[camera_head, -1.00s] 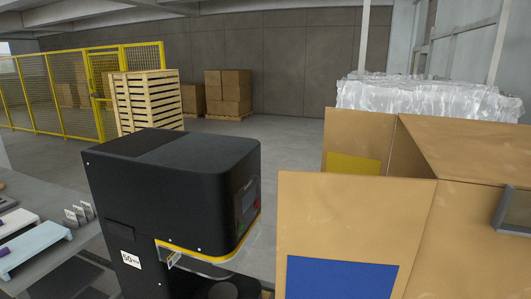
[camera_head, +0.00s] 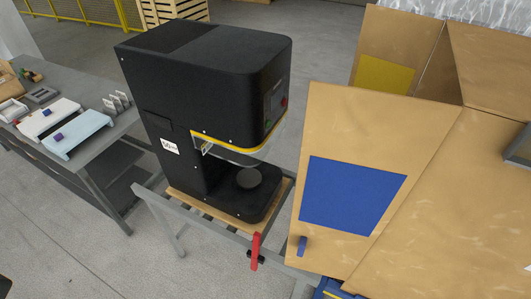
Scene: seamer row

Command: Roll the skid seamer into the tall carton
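The black skid seamer (camera_head: 205,90) stands upright on a wooden skid (camera_head: 225,222) left of centre. It has a yellow edge strip, a small screen on its right side and a round plate low in its opening. The skid rests on a grey metal frame (camera_head: 182,216). The tall cardboard carton (camera_head: 440,180) stands to the right, apart from the seamer, with a blue patch on the near panel and a yellow patch on a panel behind. The carton's inside is mostly hidden. Neither of my grippers shows.
A red lever (camera_head: 255,252) hangs at the frame's front end, close to the carton. A grey table (camera_head: 85,155) with light blue and white trays stands left. A slatted crate (camera_head: 172,10) and yellow fence (camera_head: 90,12) are behind.

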